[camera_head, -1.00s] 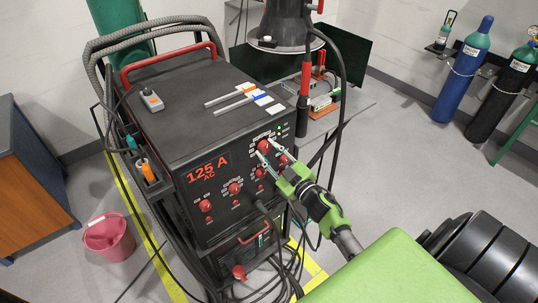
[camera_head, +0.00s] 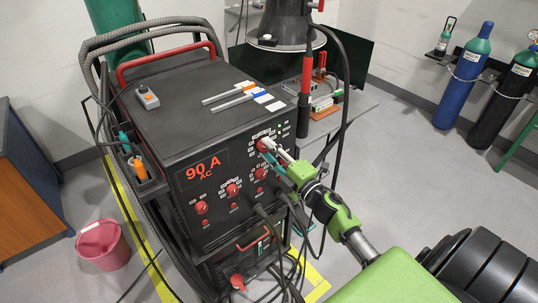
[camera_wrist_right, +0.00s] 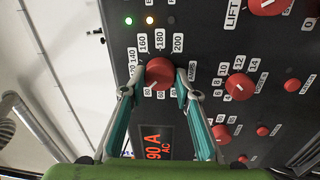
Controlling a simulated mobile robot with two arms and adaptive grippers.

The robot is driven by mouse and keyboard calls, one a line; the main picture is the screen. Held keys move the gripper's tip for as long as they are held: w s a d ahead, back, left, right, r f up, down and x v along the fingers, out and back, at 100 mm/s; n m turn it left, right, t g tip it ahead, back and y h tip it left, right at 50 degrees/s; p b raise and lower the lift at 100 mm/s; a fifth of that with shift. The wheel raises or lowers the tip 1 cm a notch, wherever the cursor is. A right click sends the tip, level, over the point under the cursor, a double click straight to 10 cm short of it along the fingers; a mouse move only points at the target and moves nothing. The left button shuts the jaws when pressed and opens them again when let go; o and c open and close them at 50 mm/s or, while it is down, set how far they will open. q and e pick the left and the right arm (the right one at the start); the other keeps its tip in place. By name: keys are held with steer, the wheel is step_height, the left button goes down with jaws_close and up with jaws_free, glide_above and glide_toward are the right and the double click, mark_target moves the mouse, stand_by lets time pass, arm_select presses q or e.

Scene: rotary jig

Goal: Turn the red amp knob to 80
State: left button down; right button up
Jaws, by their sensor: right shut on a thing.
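The red amp knob (camera_head: 263,144) is at the upper right of the black welding machine's front panel. It also shows in the right wrist view (camera_wrist_right: 159,72), ringed by white number labels. Its pale mark points to the lower left in that view, near labels too small to read surely. The machine's display (camera_head: 202,167) reads 90 A AC in orange. My right gripper (camera_head: 268,147) is shut on the knob, with one fingertip on each side of it in the right wrist view (camera_wrist_right: 158,82). My left gripper is not in view.
Other red knobs (camera_head: 233,189) sit close by on the panel. The remote (camera_head: 147,97) lies on the machine's top. Cables hang in front of the machine. A pink bucket (camera_head: 103,245) stands on the floor at left. Gas cylinders (camera_head: 463,85) stand at right.

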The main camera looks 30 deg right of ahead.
steer(key=shift+f+n+b, duration=0.1)
steer(key=shift+n+b, duration=0.4)
steer(key=shift+n, duration=0.9)
steer(key=o, duration=1.1)
steer(key=s, duration=0.8)
steer(key=s+d, duration=0.1)
steer(key=s, duration=0.3)
steer(key=shift+f, duration=0.35)
